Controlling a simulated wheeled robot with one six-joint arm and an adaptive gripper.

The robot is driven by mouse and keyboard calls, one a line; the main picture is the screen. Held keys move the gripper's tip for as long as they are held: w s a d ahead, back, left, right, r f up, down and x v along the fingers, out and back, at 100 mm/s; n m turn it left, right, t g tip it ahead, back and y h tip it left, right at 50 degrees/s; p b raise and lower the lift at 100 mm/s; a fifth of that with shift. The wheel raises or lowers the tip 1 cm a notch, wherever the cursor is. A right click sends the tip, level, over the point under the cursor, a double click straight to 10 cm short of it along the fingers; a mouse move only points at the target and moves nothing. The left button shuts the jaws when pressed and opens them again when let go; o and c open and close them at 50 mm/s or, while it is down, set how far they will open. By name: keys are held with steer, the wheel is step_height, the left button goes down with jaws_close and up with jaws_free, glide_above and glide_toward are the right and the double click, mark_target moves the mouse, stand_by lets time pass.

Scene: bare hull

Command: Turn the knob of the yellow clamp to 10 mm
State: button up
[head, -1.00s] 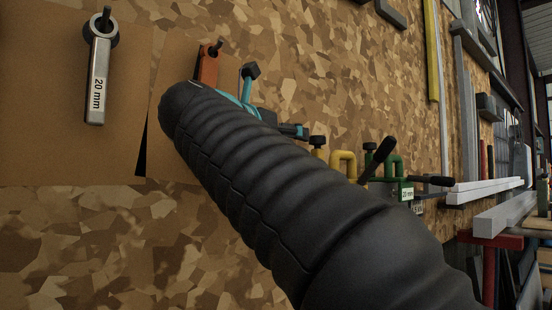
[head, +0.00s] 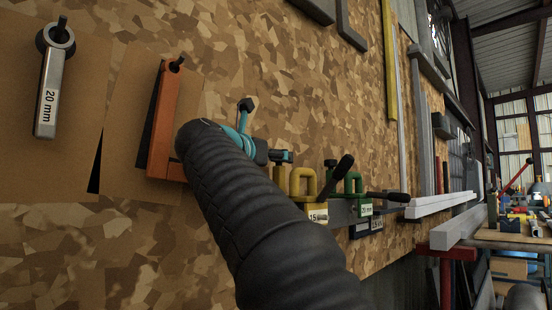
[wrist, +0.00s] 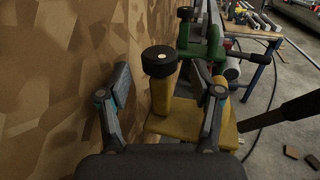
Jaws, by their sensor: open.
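The yellow clamp (head: 302,183) is mounted at the wall, with a white label that seems to read 15 mm. In the wrist view the clamp (wrist: 162,98) has a yellow post topped by a round black knob (wrist: 160,60) and a flat yellow plate. My gripper (head: 283,156) is at the knob end of the clamp in the head view and hides most of the knob. In the wrist view my gripper (wrist: 170,80) is open, one finger on each side of the knob in the picture. No finger visibly touches the knob; the exact depth cannot be told.
A green clamp (head: 350,184) with a black knob stands just beyond the yellow one, and also shows in the wrist view (wrist: 207,46). Dark handles project nearby.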

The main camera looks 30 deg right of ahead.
steer(key=shift+x, duration=1.05)
steer(key=c, duration=1.1)
steer(key=shift+s+d+n+t+y, duration=0.15)
steer(key=shift+n+t+y, duration=0.65)
steer(key=shift+t, duration=0.1)
steer(key=shift+c, duration=0.3)
steer(key=shift+r+n+t+y+p, duration=0.2)
steer(key=shift+n+t+y+p, duration=0.45)
steer(key=shift+p, duration=0.2)
steer(key=shift+d+n+t+y+p, duration=0.1)
steer(key=shift+n+t+y+p, duration=0.5)
steer(key=shift+y+p, duration=0.2)
steer(key=shift+f+y+p, duration=0.15)
steer(key=shift+y+p, duration=0.1)
steer(key=shift+p, duration=0.05)
steer(key=shift+f+n+t, duration=0.1)
steer(key=shift+n+t, duration=0.15)
